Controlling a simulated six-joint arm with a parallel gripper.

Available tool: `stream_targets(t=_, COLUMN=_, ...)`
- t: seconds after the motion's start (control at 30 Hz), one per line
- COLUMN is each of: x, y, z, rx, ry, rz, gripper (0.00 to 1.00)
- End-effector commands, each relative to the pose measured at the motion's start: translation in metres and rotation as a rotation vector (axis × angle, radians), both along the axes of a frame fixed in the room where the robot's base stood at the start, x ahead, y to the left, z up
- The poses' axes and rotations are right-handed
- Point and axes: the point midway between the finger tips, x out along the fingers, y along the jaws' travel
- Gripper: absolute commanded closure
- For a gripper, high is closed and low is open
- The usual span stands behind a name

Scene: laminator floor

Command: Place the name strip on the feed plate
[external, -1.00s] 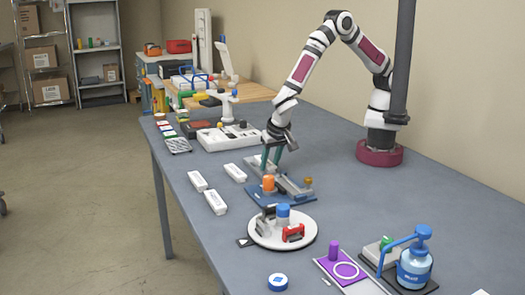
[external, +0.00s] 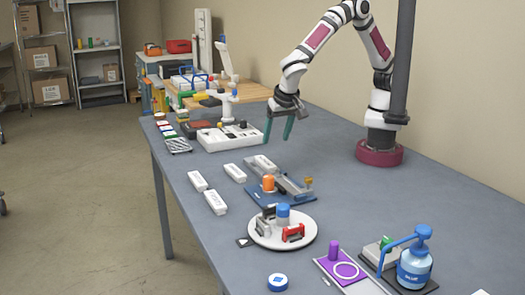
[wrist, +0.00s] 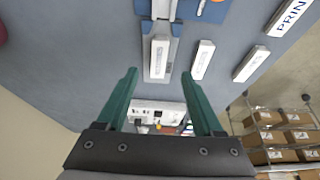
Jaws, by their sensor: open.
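A white name strip (external: 263,163) lies on the grey feed plate (external: 294,186), at the end away from the orange knob. In the wrist view the strip (wrist: 159,57) lies lengthwise on the grey plate (wrist: 146,29), between plate edges showing on both sides. My gripper (external: 278,138) is open and empty, raised above the table and clear of the strip. In the wrist view the green fingers (wrist: 159,75) are spread wide, and the strip shows beyond their tips. I cannot read the lettering on this strip.
Several other white strips lie left of the plate, including one near strip (external: 235,173) and one lettered strip (wrist: 290,17). An orange knob (external: 268,183) stands on a blue base. A white round turntable (external: 265,236) stands in front. A white panel box (external: 229,137) stands behind.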

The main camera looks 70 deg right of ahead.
Motion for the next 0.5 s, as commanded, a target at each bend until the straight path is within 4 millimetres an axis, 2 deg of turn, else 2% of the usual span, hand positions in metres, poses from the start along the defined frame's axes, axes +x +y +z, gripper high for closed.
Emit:
stream_targets(t=0.17, x=-0.003, y=0.002, z=0.009, rx=-0.001, ry=0.001, rz=0.001, gripper=0.31)
stream_targets(t=0.27, x=0.000, y=-0.013, z=0.018, rx=0.001, ry=0.023, rz=-0.003, gripper=0.31)
stream_targets(t=0.37, x=0.003, y=-0.082, z=0.051, rx=0.013, ry=0.125, rz=0.001, gripper=0.31)
stream_targets(t=0.4, x=-0.004, y=-0.121, z=0.067, rx=0.033, ry=0.185, rz=0.013, gripper=0.31)
stream_targets(t=0.43, x=-0.015, y=-0.150, z=0.077, rx=0.057, ry=0.228, rz=0.026, gripper=0.31)
stream_targets(t=0.47, x=-0.028, y=-0.176, z=0.086, rx=0.086, ry=0.267, rz=0.046, gripper=0.31)
stream_targets(t=0.5, x=-0.049, y=-0.205, z=0.095, rx=0.133, ry=0.309, rz=0.077, gripper=0.31)
